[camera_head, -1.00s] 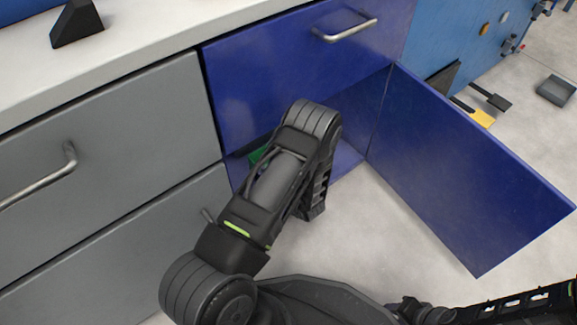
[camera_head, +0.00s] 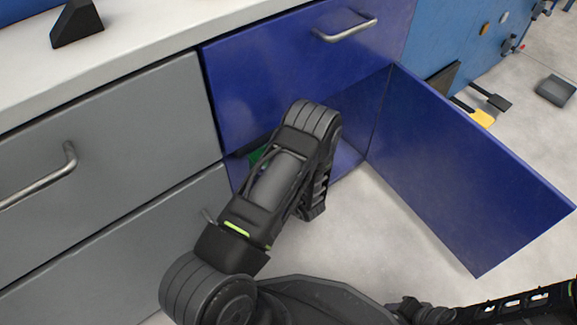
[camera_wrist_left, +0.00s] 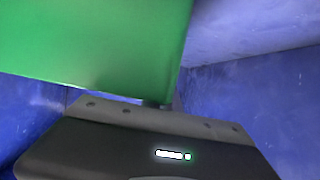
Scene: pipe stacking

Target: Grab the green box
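The green box (camera_head: 258,155) shows as a small patch inside the open blue cabinet in the head view, mostly hidden behind my left arm. In the left wrist view the green box (camera_wrist_left: 90,45) is large and close, filling the upper left. My left gripper (camera_wrist_left: 158,104) is inside the cabinet, with its body at the bottom of the wrist view, right at the box's lower edge. Its fingers cannot be made out, so I cannot tell whether it grips the box. In the head view the left gripper is hidden by its own arm. My right gripper is out of view.
The blue cabinet door (camera_head: 465,170) stands open to the right of my left arm. A blue drawer front (camera_head: 300,75) with a handle is above the opening. Grey drawers (camera_head: 100,150) are at the left, under a pale countertop (camera_head: 150,40). Floor shows between arm and door.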

